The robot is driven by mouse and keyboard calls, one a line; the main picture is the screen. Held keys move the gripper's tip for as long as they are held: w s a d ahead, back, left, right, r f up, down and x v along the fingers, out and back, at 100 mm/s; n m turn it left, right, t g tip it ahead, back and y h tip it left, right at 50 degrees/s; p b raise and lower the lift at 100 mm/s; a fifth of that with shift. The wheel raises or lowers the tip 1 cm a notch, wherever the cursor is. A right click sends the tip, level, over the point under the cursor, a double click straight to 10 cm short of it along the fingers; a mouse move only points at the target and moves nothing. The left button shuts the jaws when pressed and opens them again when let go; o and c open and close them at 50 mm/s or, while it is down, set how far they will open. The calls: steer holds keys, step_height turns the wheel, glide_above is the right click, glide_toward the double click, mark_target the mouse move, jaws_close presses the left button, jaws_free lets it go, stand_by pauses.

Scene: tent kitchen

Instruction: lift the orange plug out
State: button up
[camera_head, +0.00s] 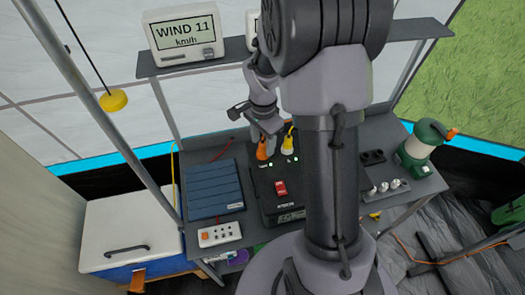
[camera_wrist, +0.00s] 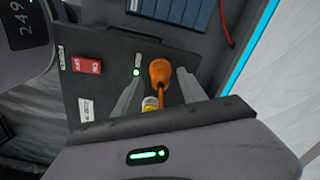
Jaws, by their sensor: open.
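The orange plug (camera_wrist: 159,72) stands in the top of a dark power box, beside a small green light, in the wrist view. It also shows in the head view (camera_head: 263,152) at the back of the box. My gripper (camera_wrist: 158,80) is open, with one finger on each side of the orange plug. I cannot tell whether either finger touches it. A yellow plug (camera_head: 288,140) sits to its right in the head view; in the wrist view the yellow plug (camera_wrist: 150,103) shows partly, low between the fingers. The power box (camera_head: 262,185) is partly hidden by my arm.
A blue folded solar panel (camera_head: 214,188) and a white power strip (camera_head: 219,235) lie left of the box. A red switch (camera_head: 281,187) is on the box. A shelf with a wind display (camera_head: 186,35) hangs above.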

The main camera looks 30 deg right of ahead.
steer(key=shift+f, duration=0.7)
steer(key=shift+r, duration=0.15)
steer(key=shift+c, duration=0.2)
jaws_close()
steer(key=shift+r, duration=0.1)
